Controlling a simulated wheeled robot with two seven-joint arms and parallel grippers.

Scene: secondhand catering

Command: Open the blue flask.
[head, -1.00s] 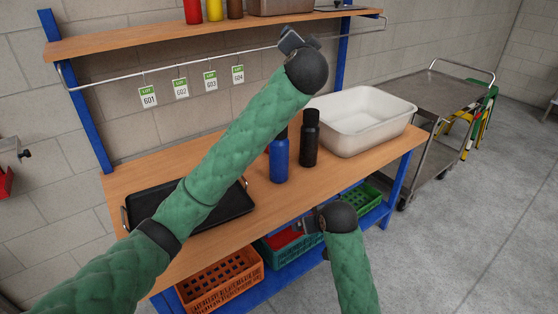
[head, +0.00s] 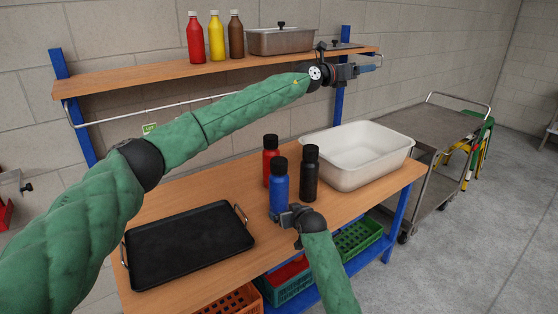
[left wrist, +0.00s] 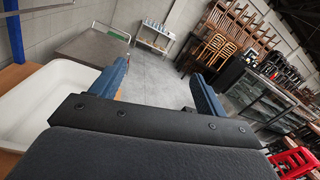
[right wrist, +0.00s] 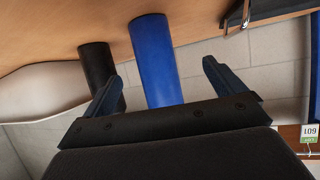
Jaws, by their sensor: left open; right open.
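The blue flask (head: 279,192), with a black cap (head: 279,164), stands upright on the wooden bench. A red flask stands behind it and a black flask to its right. My right gripper (head: 287,214) is low at the near side of the blue flask. In the right wrist view the open fingers (right wrist: 163,75) lie either side of the blue flask (right wrist: 153,55). My left gripper (head: 368,69) is open and empty, high by the shelf's right end, pointing right, away from the flask.
The red flask (head: 270,158) and black flask (head: 310,175) crowd the blue one. A white tub (head: 358,165) stands to the right, a black griddle tray (head: 188,245) at the front left. The upper shelf (head: 160,79) carries bottles and a steel pan (head: 280,41).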

